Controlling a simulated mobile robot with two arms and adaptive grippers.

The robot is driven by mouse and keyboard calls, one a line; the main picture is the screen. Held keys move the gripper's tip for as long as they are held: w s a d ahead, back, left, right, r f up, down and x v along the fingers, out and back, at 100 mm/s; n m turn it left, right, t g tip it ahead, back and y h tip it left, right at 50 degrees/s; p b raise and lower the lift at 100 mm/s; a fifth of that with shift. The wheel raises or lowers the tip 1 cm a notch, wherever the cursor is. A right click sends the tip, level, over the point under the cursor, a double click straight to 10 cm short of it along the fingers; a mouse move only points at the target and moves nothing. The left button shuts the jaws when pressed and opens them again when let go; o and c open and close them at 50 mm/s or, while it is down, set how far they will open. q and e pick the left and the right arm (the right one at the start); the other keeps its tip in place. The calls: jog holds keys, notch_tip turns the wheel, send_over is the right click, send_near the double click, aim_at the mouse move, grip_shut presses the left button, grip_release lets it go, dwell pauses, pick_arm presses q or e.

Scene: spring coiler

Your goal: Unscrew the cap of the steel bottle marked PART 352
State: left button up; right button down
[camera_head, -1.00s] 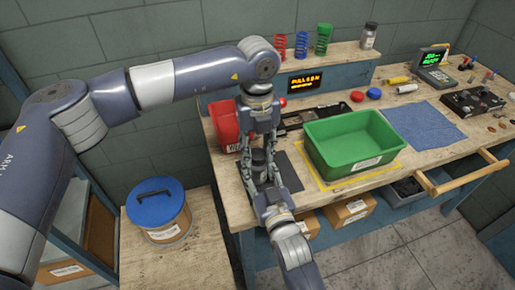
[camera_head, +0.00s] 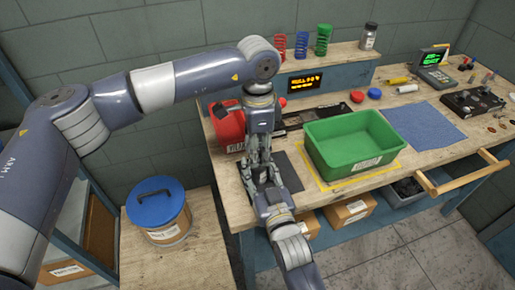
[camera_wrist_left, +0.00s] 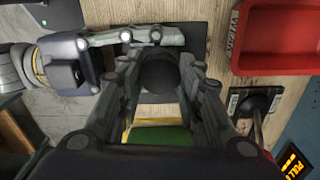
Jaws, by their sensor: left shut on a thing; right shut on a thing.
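My left gripper (camera_head: 260,155) points down from above at the left end of the bench. In the left wrist view, its fingers (camera_wrist_left: 160,80) are closed around a dark round cap (camera_wrist_left: 158,72) seen from above. My right gripper (camera_head: 259,172) reaches in from the front, low down, and is shut around the bottle's body under the cap. It also shows in the left wrist view (camera_wrist_left: 140,38), coming in from the left. The steel bottle is almost wholly hidden by the two grippers, and its PART 352 marking cannot be read. It seems to stand upright on a dark mat (camera_head: 290,172).
A green bin (camera_head: 352,144) stands just right of the grippers, and a red bin (camera_head: 228,126) close behind on the left. A blue cloth (camera_head: 423,124) lies farther right. A blue-lidded drum (camera_head: 158,210) stands on a lower wooden surface to the left.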

pick_arm(q)
jog(key=o, duration=1.2)
jog(key=shift+c, duration=0.2)
